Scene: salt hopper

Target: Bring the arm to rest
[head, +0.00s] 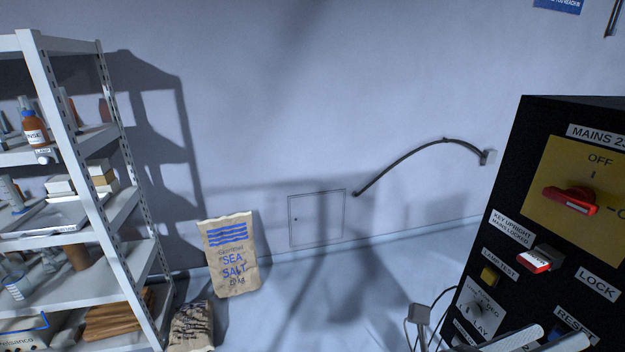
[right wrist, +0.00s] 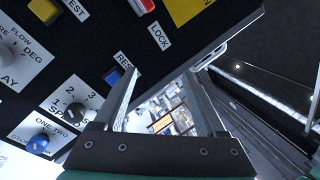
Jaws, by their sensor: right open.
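My right gripper (head: 562,337) shows at the bottom right edge of the head view, in front of the lower part of the black control panel (head: 503,255). Only its two pale finger ends show there. In the right wrist view the gripper (right wrist: 165,80) is open, its fingers apart with nothing between them. The panel fills the upper left of that view, with a blue button (right wrist: 113,76) close to the left finger. Whether the finger touches the panel I cannot tell. My left gripper is not in view.
The panel carries a red rotary switch (head: 571,200), a red key switch (head: 535,260) and a yellow button (head: 490,275). A paper sea salt sack (head: 231,255) stands against the wall. A grey shelf rack (head: 135,200) stands at left. The floor between is mostly clear.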

